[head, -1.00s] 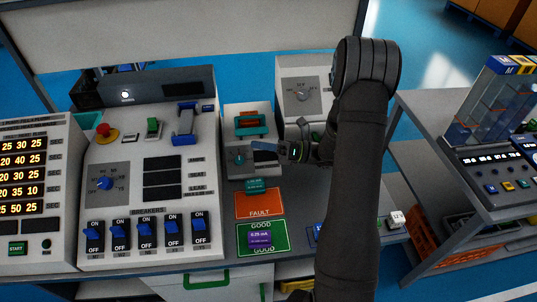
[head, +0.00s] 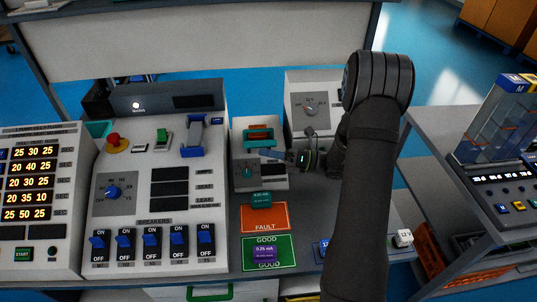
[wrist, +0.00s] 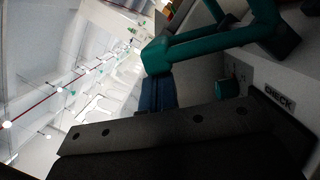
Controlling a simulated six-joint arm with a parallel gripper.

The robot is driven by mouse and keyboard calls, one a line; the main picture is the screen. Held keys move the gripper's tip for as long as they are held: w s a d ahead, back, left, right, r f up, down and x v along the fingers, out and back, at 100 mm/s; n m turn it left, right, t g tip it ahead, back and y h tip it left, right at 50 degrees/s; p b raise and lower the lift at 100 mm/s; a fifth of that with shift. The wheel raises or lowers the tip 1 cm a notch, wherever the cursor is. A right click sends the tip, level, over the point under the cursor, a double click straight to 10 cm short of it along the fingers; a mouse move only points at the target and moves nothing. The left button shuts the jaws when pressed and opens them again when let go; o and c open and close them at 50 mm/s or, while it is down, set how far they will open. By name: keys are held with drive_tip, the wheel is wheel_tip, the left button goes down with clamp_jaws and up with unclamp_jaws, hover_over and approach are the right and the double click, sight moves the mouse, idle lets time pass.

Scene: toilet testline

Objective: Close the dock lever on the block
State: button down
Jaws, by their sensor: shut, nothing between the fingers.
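The dock (head: 250,170) is a grey unit in the middle of the bench with a teal lever (head: 261,141) on its upper part. An orange-brown piece (head: 260,131) shows just behind the lever. In the wrist view the lever (wrist: 215,40) is a large, thick teal bent bar at the top, close to my blue fingertips (wrist: 157,92). I cannot tell whether they touch it. My gripper (head: 286,156) is shut and empty, at the right side of the dock, just right of and below the lever. My arm hides the bench to its right.
A purple block (head: 264,253) lies on the green GOOD pad (head: 285,260). The breaker panel (head: 130,210) stands left. A grey dial box (head: 312,100) stands behind my gripper.

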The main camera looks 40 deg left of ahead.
drive_tip(key=shift+r, duration=0.1)
drive_tip(key=shift+w+a+r+m+t, duration=0.25)
drive_tip(key=shift+r+m, duration=0.25)
drive_tip(key=shift+m, duration=0.35)
drive_tip(key=shift+w+a+r+m+t, duration=0.2)
drive_tip(key=shift+r+m, duration=0.3)
drive_tip(key=shift+m, duration=0.35)
drive_tip(key=shift+w+a+r+m+t, duration=0.25)
drive_tip(key=shift+w+a+r+m, duration=0.3)
drive_tip(key=shift+m, duration=0.55)
drive_tip(key=shift+r, duration=0.15)
drive_tip(key=shift+w+a+r, duration=0.3)
drive_tip(key=shift+w+a, duration=0.05)
